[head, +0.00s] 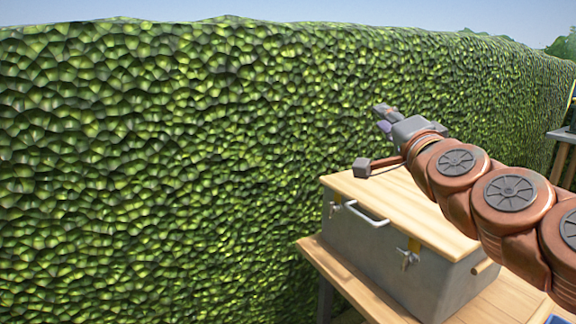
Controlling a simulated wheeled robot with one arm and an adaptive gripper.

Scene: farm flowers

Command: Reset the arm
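My arm reaches in from the right edge of the head view, with brown-orange joints and grey round caps. My gripper (383,116) is at the arm's far end, grey, pointing to the upper left and away from me. It is held in the air above and behind a grey box, in front of the hedge. Its fingers are small and seen from behind, so I cannot tell whether they are open or shut. I see nothing clearly held in it.
The grey box (380,262) has a wooden lid (400,212), metal latches and a light handle (366,213). It stands on a wooden table (352,290) below my arm. A tall green hedge (150,160) fills the background. Another grey-topped stand (562,136) shows at the right edge.

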